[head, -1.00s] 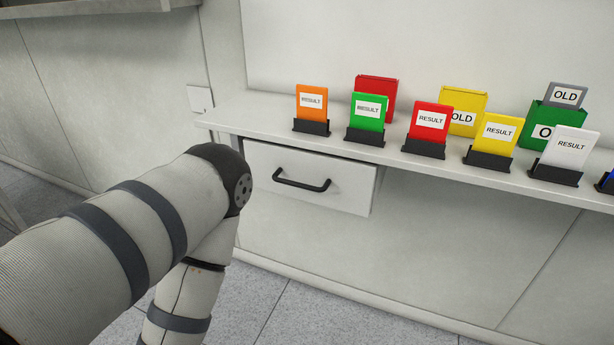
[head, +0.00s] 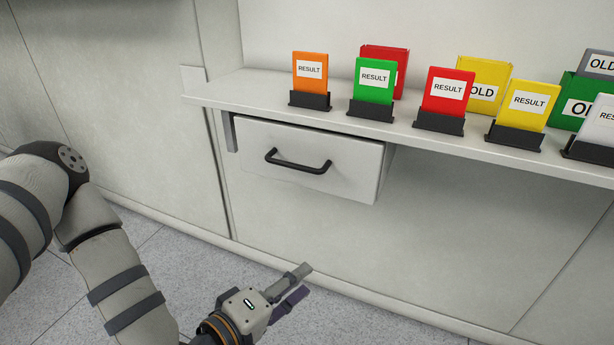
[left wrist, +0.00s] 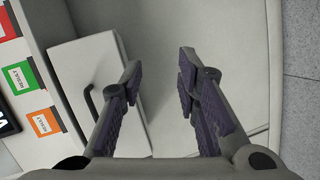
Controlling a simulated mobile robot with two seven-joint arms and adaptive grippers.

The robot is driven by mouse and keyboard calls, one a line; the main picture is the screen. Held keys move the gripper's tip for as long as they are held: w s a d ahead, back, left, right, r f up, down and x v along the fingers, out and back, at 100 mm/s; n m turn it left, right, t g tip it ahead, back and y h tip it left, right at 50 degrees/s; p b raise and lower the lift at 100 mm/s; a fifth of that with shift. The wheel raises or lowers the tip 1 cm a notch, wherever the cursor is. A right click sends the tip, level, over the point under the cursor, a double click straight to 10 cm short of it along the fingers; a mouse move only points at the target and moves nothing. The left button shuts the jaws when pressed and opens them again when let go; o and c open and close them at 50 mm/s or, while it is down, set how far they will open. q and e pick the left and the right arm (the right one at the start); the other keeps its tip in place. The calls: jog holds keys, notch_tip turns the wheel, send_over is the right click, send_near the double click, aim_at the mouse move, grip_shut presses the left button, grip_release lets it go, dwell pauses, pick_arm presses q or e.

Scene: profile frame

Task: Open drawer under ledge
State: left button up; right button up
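The drawer (head: 310,160) is a white box front with a black bar handle (head: 298,162). It hangs under the ledge (head: 245,97) and looks closed or nearly so; I cannot tell exactly. My left gripper (head: 298,281) is below the drawer and apart from it, with its fingers spread and nothing between them. In the left wrist view the drawer (left wrist: 78,65) and the handle (left wrist: 92,102) show on the left, beside and partly behind one finger of the left gripper (left wrist: 160,75). My right gripper is not in view.
On the ledge stand coloured cards in black holders, among them orange (head: 310,72), green (head: 374,82), red (head: 447,92) and yellow (head: 527,105). Several "OLD" folders stand behind. The wall panel (head: 420,235) below is bare, and the floor (head: 190,262) in front is clear.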

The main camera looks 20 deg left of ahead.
aim_at(290, 167)
pick_arm(q)
jog(key=w+a+r+n+t+y, duration=0.4)
jog(key=w+a+r+n+t, duration=0.15)
jog(key=a+r, duration=0.35)
jog(key=w+r, duration=0.1)
jog(key=w, duration=0.2)
jog(key=w+r, duration=0.1)
jog(key=w, duration=0.2)
jog(key=w+d, duration=0.1)
jog(key=w, duration=0.2)
jog(key=shift+w+r, duration=0.3)
jog(key=shift+r, duration=0.1)
jog(key=shift+w, duration=0.55)
grip_shut()
